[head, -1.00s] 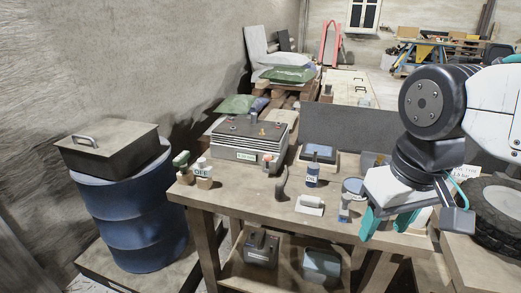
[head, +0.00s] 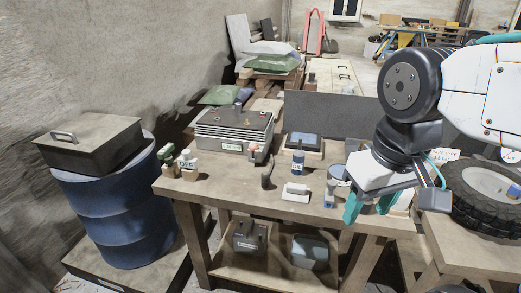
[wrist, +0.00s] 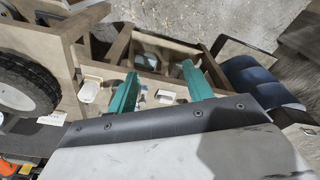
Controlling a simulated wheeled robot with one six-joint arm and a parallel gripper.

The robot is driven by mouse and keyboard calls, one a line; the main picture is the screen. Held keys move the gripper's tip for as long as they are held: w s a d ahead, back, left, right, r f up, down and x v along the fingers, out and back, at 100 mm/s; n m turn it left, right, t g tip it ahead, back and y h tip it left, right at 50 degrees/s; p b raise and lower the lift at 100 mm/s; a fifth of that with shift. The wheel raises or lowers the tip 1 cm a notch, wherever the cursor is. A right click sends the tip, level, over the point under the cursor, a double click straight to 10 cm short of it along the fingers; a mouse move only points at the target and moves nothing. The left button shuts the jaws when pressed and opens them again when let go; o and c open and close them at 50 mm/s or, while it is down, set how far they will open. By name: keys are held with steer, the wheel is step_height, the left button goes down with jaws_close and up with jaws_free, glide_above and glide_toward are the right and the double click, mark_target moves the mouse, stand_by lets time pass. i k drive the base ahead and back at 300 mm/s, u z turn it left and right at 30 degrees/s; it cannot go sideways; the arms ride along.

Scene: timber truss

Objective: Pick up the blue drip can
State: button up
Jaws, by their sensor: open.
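A small dark blue can (head: 298,162) with a thin top and a white label stands upright on the wooden workbench (head: 235,192), in front of a dark tray. It looks like the drip can. A smaller blue item (head: 330,193) stands nearer the front edge; its kind is unclear. My gripper (head: 368,208) is over the right end of the bench, right of and nearer than the labelled can. Its teal fingers are apart and empty. In the wrist view my gripper (wrist: 160,72) is also open, and I cannot make out the labelled can there.
A large grey ribbed battery-like box (head: 234,130), an OFF-labelled item (head: 187,165) and a white block (head: 296,192) share the bench. A grey panel (head: 330,118) stands behind. A tyre (head: 482,195) is at right, a blue barrel (head: 115,215) at left.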

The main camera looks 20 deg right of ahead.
mark_target(298, 155)
steer(key=u, duration=1.8)
steer(key=i, duration=1.1)
steer(key=z, duration=2.8)
